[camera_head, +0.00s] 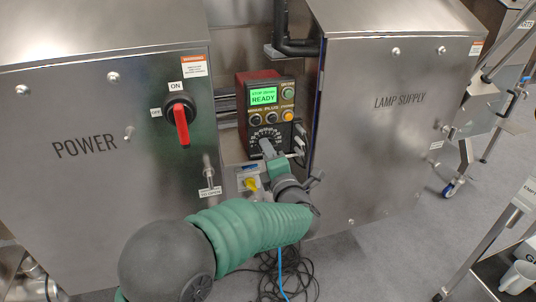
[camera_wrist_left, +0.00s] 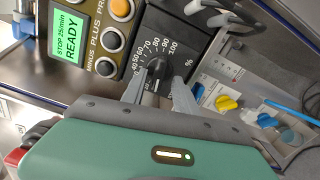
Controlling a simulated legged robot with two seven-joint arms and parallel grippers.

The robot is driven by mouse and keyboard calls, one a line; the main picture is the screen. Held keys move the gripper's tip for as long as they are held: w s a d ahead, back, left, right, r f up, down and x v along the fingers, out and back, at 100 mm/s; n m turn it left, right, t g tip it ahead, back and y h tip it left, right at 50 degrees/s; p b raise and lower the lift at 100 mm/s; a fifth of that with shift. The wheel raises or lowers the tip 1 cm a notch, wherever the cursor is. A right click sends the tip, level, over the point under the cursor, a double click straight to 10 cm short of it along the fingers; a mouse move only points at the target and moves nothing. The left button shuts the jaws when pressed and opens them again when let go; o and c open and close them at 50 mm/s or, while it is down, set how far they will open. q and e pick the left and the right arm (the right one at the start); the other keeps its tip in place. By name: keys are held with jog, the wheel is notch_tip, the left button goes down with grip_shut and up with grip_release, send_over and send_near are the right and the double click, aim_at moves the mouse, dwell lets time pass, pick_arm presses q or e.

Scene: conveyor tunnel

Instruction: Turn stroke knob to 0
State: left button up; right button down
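The stroke knob (camera_wrist_left: 157,73) is a small black knob on a black dial (camera_wrist_left: 170,50) with white numbers up to 100 and a % sign. A white mark shows on the knob, but its exact reading is unclear. The dial (camera_head: 268,134) sits low on the dosing unit's front, partly covered by my gripper in the head view. My left gripper (camera_head: 267,149) reaches the dial from below. In the left wrist view its two grey fingers (camera_wrist_left: 158,92) stand on either side of the knob; I cannot tell whether they touch it. My right gripper is out of view.
The unit's green display (camera_head: 263,97) reads "READY", with buttons beside and below it. A steel POWER cabinet (camera_head: 85,110) with a red switch (camera_head: 181,124) stands left, a LAMP SUPPLY cabinet (camera_head: 390,140) right. Cables (camera_head: 290,270) lie on the floor below.

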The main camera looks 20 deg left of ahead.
pick_arm(q)
jog(key=shift+s, duration=0.1)
jog(key=p+v, duration=0.4)
jog(key=v, duration=1.2)
jog(key=shift+s+d+p, duration=0.25)
jog(key=shift+d+p, duration=0.05)
jog(key=shift+p, duration=0.1)
jog(key=shift+f, duration=0.1)
